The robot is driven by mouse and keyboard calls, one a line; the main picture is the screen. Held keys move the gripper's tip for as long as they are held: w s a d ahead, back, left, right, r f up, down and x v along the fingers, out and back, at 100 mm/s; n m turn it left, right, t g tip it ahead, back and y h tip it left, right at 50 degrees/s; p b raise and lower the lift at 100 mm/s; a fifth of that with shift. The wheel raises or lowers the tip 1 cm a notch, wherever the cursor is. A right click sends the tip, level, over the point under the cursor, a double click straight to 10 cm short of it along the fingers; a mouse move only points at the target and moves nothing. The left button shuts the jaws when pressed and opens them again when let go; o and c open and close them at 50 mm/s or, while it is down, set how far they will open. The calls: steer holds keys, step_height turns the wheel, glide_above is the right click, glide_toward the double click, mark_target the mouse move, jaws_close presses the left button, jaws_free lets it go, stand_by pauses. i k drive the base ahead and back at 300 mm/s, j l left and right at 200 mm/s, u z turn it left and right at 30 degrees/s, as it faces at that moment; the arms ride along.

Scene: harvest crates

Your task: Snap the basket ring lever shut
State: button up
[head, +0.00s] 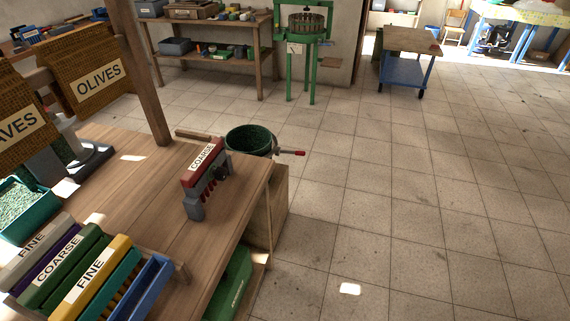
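A round, dark green tub (248,139) stands at the far right corner of the wooden workbench. A thin metal lever with a red tip (292,152) sticks out from its right side, pointing right and away from it. On a green press stand further back, a slatted basket (307,22) is banded by a ring. Any lever on that ring is too small to make out, and I cannot tell which of the two has the task's ring. My gripper is not in view.
Several labelled tools fill a rack at the lower left. A wooden post (140,75) rises nearby. A blue cart (405,72) stands at the back; the tiled floor (400,200) is clear.

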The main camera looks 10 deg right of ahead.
mark_target(297, 152)
steer(key=i+l, duration=0.25)
steer(key=i+j, duration=0.2)
steer(key=i, duration=0.45)
steer(key=i+j+u, duration=0.15)
steer(key=i, duration=0.5)
